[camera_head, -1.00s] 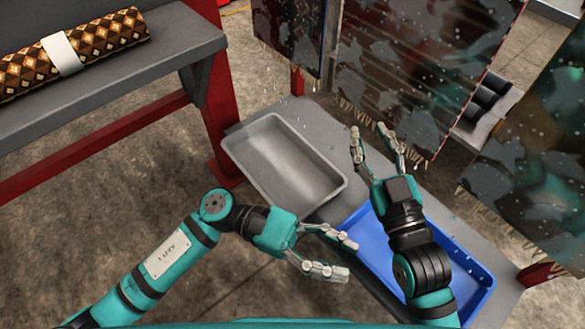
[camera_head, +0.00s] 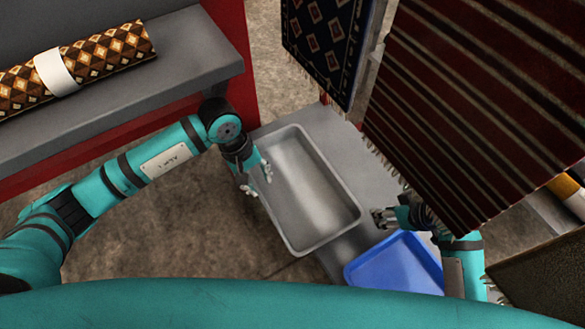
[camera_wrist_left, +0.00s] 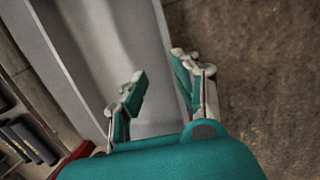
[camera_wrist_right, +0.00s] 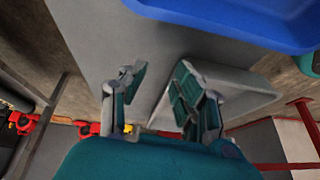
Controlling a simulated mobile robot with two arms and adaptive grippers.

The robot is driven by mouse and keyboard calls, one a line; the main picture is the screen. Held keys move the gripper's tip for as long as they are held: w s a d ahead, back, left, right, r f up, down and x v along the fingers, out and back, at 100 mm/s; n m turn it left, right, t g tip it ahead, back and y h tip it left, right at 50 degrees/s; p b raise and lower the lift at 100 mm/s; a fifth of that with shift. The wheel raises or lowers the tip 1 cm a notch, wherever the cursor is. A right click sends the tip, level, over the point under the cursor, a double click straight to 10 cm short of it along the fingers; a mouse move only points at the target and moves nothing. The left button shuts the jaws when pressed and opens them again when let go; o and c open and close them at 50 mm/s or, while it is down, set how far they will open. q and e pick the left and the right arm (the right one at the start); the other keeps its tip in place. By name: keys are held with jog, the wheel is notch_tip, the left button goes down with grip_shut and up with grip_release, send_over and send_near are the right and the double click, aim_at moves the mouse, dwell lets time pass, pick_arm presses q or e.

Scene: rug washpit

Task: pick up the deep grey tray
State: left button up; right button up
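The deep grey tray (camera_head: 308,190) rests on a grey bench top in the head view. It looks empty. My left gripper (camera_head: 256,180) is open at its left long rim. In the left wrist view, the open fingers (camera_wrist_left: 160,88) are on either side of the tray wall (camera_wrist_left: 152,35), one inside and one outside. My right gripper (camera_head: 384,216) is just off the tray's right side, partly hidden by a hanging rug. In the right wrist view its fingers (camera_wrist_right: 158,90) are apart, with the tray (camera_wrist_right: 240,92) beside the right finger; contact is unclear.
A blue tray (camera_head: 398,266) lies just below the grey one, near my right arm. Striped (camera_head: 470,100) and dark patterned (camera_head: 328,45) rugs hang above and to the right. A rolled rug (camera_head: 100,62) lies on a grey shelf (camera_head: 190,50) at upper left.

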aim_at(340, 183)
jog(key=shift+w+d+g, duration=0.1)
jog(key=shift+w+g, duration=0.3)
jog(key=shift+g, duration=0.2)
pick_arm(q)
jog(key=shift+t+y, duration=0.5)
jog(key=shift+y, duration=0.2)
jog(key=w+a, duration=0.3)
jog(key=shift+w+a+r, duration=0.15)
jog(key=shift+a+r, duration=0.1)
pick_arm(e)
jog(key=shift+s, duration=0.1)
